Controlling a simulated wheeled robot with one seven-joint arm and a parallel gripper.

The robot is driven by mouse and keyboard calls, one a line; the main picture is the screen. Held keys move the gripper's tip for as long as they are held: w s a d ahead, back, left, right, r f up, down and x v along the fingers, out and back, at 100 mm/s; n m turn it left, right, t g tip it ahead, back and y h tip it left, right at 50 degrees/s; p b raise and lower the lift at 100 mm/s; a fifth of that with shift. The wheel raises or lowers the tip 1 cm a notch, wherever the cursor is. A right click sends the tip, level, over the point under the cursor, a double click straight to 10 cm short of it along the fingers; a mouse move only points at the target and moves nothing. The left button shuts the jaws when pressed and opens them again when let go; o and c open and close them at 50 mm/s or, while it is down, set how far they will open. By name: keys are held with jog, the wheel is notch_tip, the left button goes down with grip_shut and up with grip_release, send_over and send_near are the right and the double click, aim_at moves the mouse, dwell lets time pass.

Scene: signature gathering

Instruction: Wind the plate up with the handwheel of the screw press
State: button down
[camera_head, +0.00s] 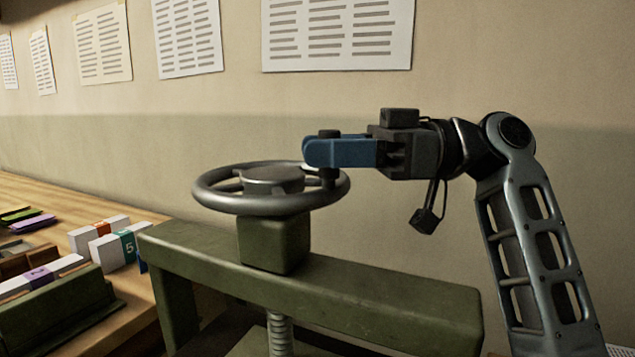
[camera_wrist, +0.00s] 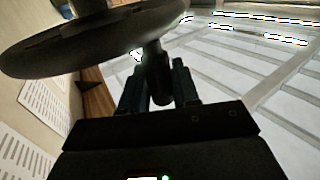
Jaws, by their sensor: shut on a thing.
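The handwheel (camera_head: 215,202) is a dark grey ring with a round hub, lying level on top of the green screw press (camera_head: 380,297). A short dark knob (camera_head: 328,178) stands up from the right side of its rim. My gripper (camera_head: 318,152) comes in from the right and is shut on this knob with its blue fingers. In the wrist view the handwheel (camera_wrist: 60,52) crosses the upper left, and the knob (camera_wrist: 158,75) sits between the fingers. A threaded screw (camera_head: 280,335) runs down below the crossbeam. The plate cannot be made out clearly.
A wooden table (camera_head: 75,205) on the left bears white bundles with numbered bands (camera_head: 128,248), coloured pieces (camera_head: 30,222) and a green block (camera_head: 55,305). Printed sheets (camera_head: 337,35) hang on the wall behind.

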aim_at(342, 175)
jog(key=shift+w+d+b, duration=0.4)
jog(key=shift+w+b, duration=0.15)
jog(key=shift+w, duration=0.15)
jog(key=shift+w+d+b, duration=0.4)
jog(key=shift+w+b, duration=0.1)
jog(key=shift+w, duration=0.15)
jog(key=shift+w+d+b, duration=0.2)
jog(key=shift+w+b, duration=0.25)
jog(key=shift+w, duration=0.3)
jog(key=shift+w+a, duration=0.1)
jog(key=shift+w, duration=0.35)
jog(key=shift+a, duration=0.1)
jog(key=c, duration=1)
grip_release()
jog(key=shift+a, duration=0.15)
jog(key=shift+o, duration=0.2)
jog(key=d+b, duration=0.1)
jog(key=d, duration=0.7)
jog(key=shift+w, duration=0.45)
